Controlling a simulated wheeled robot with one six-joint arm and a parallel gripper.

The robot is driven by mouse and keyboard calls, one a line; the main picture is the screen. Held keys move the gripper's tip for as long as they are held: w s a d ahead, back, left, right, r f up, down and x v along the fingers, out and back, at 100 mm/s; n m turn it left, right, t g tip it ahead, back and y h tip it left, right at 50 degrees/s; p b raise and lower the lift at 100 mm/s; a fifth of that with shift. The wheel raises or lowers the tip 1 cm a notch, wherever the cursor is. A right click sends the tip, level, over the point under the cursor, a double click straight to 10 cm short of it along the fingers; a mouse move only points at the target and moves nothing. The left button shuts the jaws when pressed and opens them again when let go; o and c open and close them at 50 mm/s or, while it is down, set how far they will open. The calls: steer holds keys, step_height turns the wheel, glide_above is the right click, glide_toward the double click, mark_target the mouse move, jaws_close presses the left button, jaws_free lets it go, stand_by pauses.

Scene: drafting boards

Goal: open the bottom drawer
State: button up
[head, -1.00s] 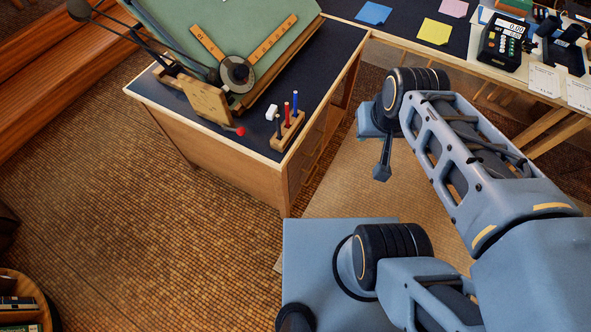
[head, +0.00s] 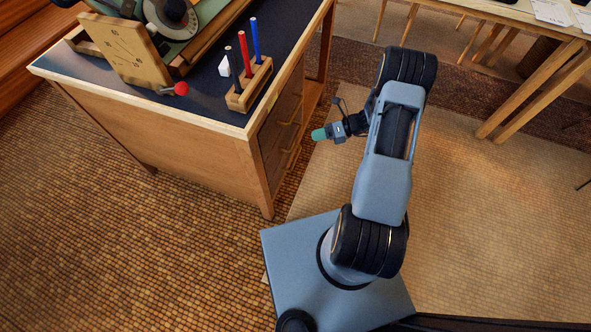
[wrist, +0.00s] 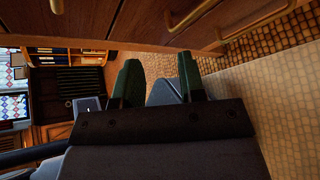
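The wooden desk (head: 190,135) has a drawer front (head: 277,130) on its right side, seen at a steep angle in the head view. In the wrist view, brass bar handles show along the top. The handle nearest the floor (wrist: 258,20) looks like the bottom drawer's; another handle (wrist: 188,14) is beside it. The drawers appear shut. My gripper (wrist: 160,82) has its two green fingers apart with nothing between them. In the head view, my gripper (head: 319,134) is to the right of the drawer fronts, apart from them.
On the desk top stand a pen block (head: 249,84) with several pens and a wooden angle board (head: 125,50). A long table (head: 500,12) with wooden legs is at the upper right. A pale mat (head: 480,190) and tiled floor lie open around my base.

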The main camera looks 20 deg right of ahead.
mark_target(295, 160)
steer(key=s+d+f+m+t+b, duration=0.1)
steer(key=d+f+m+t+b, duration=0.15)
steer(key=f+m, duration=0.55)
steer(key=d+f+m+t+b, duration=0.1)
steer(key=f+m+t+b, duration=0.2)
steer(key=f, duration=1)
steer(key=shift+m+t, duration=0.25)
steer(key=shift+m, duration=0.05)
steer(key=b+x, duration=0.4)
steer(key=x, duration=0.9)
steer(key=shift+s+a, duration=0.1)
steer(key=shift+a, duration=0.05)
jaws_close()
